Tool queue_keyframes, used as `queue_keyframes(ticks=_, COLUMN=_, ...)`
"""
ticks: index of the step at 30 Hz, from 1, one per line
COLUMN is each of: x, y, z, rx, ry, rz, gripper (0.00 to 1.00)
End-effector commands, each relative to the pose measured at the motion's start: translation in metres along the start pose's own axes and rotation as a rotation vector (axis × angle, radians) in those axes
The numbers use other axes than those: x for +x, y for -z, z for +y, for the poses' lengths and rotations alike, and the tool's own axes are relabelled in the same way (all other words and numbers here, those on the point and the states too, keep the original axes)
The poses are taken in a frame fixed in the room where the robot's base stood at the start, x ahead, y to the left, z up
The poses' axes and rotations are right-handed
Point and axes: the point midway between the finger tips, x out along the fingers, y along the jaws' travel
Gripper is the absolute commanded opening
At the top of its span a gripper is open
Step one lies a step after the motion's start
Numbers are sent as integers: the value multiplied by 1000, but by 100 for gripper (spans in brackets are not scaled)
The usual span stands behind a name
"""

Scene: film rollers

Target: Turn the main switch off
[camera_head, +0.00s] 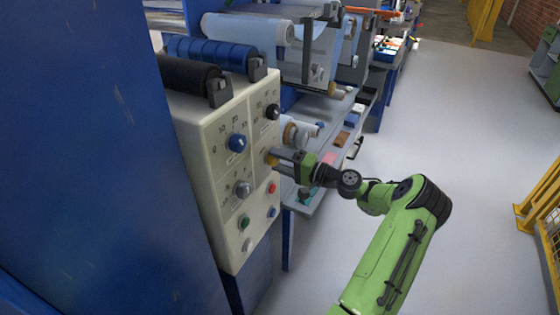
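A cream control panel (222,205) stands at the left, with several knobs and buttons on its face. A blue knob (237,143) is at the upper left of the face, a black knob (272,111) at the upper right and a grey knob (242,188) lower down. My gripper (276,159) reaches in from the right, with its fingertips at the right column of the panel. A small yellow-orange part (268,156) shows at the fingertips, mostly hidden by them. I cannot tell which control is the main switch, nor whether the fingers are closed around anything.
Red (271,188), blue (271,212), green (243,223) and white (247,244) buttons sit low on the panel. Blue (215,52) and black (190,75) rollers lie above it. A shelf (302,204) stands behind my gripper. The grey floor (450,110) at the right is open.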

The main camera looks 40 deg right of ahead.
Motion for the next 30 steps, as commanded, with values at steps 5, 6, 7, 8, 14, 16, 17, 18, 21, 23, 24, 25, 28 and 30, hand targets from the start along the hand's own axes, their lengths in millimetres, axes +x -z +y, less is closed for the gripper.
queue_keyframes(ticks=5, x=0, y=0, z=0, rx=1, ry=1, rz=1, gripper=80)
queue_keyframes(ticks=6, x=0, y=0, z=0, rx=2, ry=1, rz=1, gripper=80)
queue_keyframes(ticks=7, x=0, y=0, z=0, rx=2, ry=1, rz=1, gripper=80)
queue_keyframes(ticks=8, x=0, y=0, z=0, rx=2, ry=1, rz=1, gripper=80)
queue_keyframes(ticks=14, x=-7, y=1, z=-1, rx=3, ry=1, rz=2, gripper=80)
queue_keyframes(ticks=16, x=-19, y=1, z=-1, rx=4, ry=0, rz=4, gripper=80)
queue_keyframes(ticks=17, x=-26, y=2, z=-2, rx=5, ry=0, rz=5, gripper=80)
queue_keyframes(ticks=18, x=-37, y=2, z=-2, rx=5, ry=-1, rz=6, gripper=80)
queue_keyframes(ticks=21, x=-66, y=2, z=-2, rx=3, ry=0, rz=7, gripper=80)
queue_keyframes(ticks=23, x=-84, y=2, z=-2, rx=3, ry=0, rz=7, gripper=80)
queue_keyframes(ticks=24, x=-95, y=2, z=-2, rx=3, ry=0, rz=7, gripper=80)
queue_keyframes(ticks=25, x=-104, y=2, z=-2, rx=3, ry=-1, rz=7, gripper=80)
queue_keyframes(ticks=28, x=-128, y=1, z=-2, rx=3, ry=1, rz=5, gripper=80)
queue_keyframes(ticks=30, x=-142, y=1, z=-1, rx=2, ry=0, rz=4, gripper=80)
